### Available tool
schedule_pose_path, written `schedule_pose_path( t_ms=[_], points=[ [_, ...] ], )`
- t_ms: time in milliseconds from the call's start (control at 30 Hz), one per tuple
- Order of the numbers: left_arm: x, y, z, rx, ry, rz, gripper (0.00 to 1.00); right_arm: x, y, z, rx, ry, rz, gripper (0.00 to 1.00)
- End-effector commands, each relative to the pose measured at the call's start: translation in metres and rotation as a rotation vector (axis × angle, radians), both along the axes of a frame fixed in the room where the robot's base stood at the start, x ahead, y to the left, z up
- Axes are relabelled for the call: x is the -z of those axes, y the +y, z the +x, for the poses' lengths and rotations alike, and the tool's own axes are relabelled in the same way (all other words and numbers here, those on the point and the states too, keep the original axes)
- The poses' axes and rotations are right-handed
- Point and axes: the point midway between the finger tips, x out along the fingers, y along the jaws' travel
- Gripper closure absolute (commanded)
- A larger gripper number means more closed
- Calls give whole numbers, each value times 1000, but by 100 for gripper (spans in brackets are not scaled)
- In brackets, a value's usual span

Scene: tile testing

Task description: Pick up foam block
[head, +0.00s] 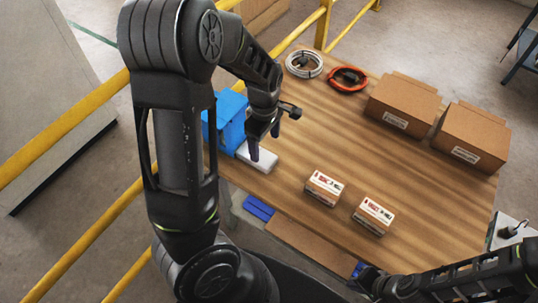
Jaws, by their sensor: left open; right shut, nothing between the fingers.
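A white block (263,161), which looks like the foam block, lies on the left part of the wooden table, beside a blue bin. My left gripper (265,146) is open over it with the fingers pointing down. One dark finger overlaps the block in the picture. I cannot tell whether it touches the block, and part of the block is hidden behind the gripper. My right gripper (362,272) is shut and empty at the table's near edge, low in the picture.
The blue bin (231,107) stands at the table's left edge. Two small labelled boxes (324,188) (373,215) sit in the near middle. Two larger cartons (403,104) (470,137) stand at the far right. Grey (304,64) and orange (348,79) cable coils lie at the back. The table's centre is clear.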

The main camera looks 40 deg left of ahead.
Motion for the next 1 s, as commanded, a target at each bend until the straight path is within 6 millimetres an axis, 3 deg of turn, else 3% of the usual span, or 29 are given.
schedule_pose_path(
  t_ms=[167,433,767,1000],
  points=[
    [2,0,0,0,1,0,20,0,0,0,0,0,0,100],
    [26,0,-1,0,2,0,20,2,0,0,0,0,0,100],
    [28,0,0,1,1,0,20,2,0,0,0,0,0,100],
    [57,1,-2,-1,5,-1,20,-1,0,0,0,0,0,100]
  ],
)
